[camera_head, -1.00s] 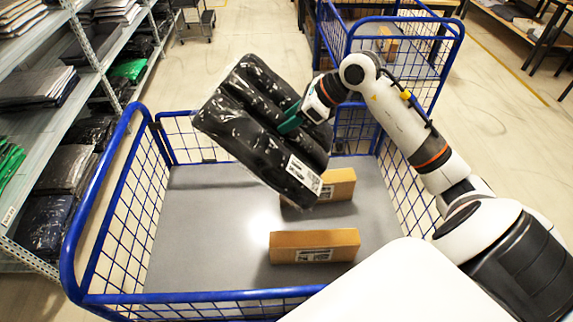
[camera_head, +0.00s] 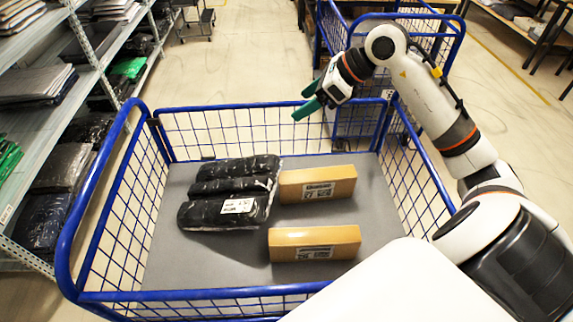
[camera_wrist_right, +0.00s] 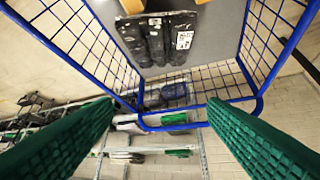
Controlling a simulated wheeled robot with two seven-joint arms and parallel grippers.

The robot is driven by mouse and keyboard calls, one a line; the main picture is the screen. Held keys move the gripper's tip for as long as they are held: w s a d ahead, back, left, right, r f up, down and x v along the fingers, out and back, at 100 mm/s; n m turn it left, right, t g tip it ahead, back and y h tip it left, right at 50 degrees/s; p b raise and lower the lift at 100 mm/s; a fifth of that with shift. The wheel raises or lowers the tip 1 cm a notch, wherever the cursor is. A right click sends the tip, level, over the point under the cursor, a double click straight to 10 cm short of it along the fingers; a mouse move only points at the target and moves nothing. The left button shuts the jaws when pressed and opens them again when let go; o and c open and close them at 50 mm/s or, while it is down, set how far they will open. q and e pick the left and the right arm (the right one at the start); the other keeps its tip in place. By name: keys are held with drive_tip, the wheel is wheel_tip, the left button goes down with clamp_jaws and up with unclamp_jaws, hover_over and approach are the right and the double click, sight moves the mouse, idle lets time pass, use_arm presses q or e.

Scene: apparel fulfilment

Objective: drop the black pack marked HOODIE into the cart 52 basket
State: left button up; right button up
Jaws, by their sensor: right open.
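The black pack (camera_head: 233,190) with a white label lies flat on the grey floor of the blue wire basket (camera_head: 190,297), toward its left back part. The print on its label is too small to read. It also shows in the right wrist view (camera_wrist_right: 157,40), inside the basket. My right gripper (camera_head: 306,101) has green fingers and is open and empty, above the back rim of the basket and apart from the pack. Its two fingers stand wide apart in the right wrist view (camera_wrist_right: 165,135). My left gripper is not in view.
Two brown boxes, one behind (camera_head: 317,184) and one in front (camera_head: 314,243), lie in the basket right of the pack. Shelves with bagged garments (camera_head: 62,168) line the left side. Another blue cart (camera_head: 335,35) stands behind. The basket's front left floor is clear.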

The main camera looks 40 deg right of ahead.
drive_tip(key=b+v, duration=0.1)
drive_tip(key=v, duration=0.5)
drive_tip(key=shift+s+d+r+b, duration=0.15)
drive_tip(key=shift+s+r+b, duration=0.05)
drive_tip(key=shift+r+b, duration=0.15)
